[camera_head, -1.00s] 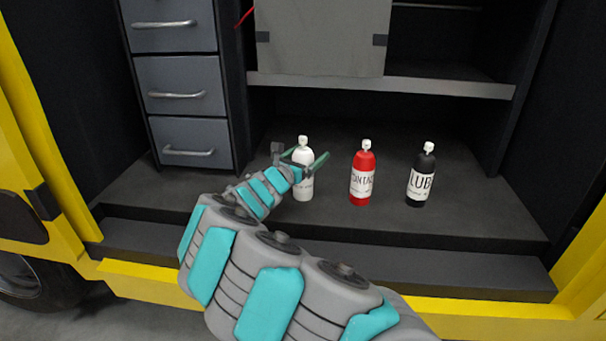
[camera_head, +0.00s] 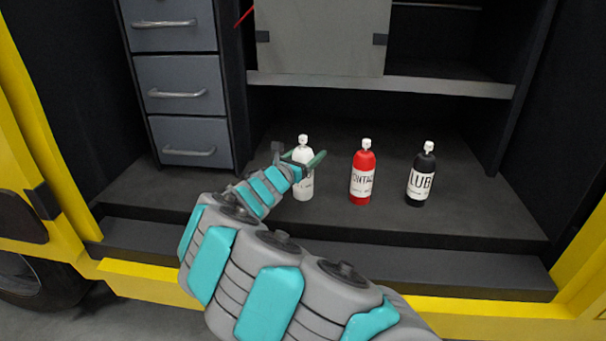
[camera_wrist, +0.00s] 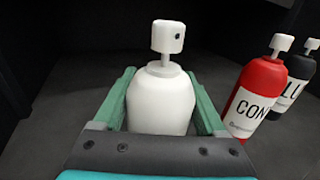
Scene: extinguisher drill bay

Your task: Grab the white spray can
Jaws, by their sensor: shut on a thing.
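The white spray can (camera_head: 303,186) stands upright on the dark compartment floor, leftmost of the three cans. My gripper (camera_head: 305,159) is around its upper body, with one green finger on each side, and is shut on it. In the wrist view the white spray can (camera_wrist: 160,103) is centred between the fingers of my gripper (camera_wrist: 165,95). Its white nozzle cap points up above the fingers. The lower part of the can is hidden behind my gripper in the wrist view.
A red can (camera_head: 361,176) stands to the right, and a black can (camera_head: 421,178) labelled LUB stands further right. A grey drawer unit (camera_head: 186,92) is at the left. A shelf (camera_head: 380,85) runs above and behind the cans. The floor between the cans is clear.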

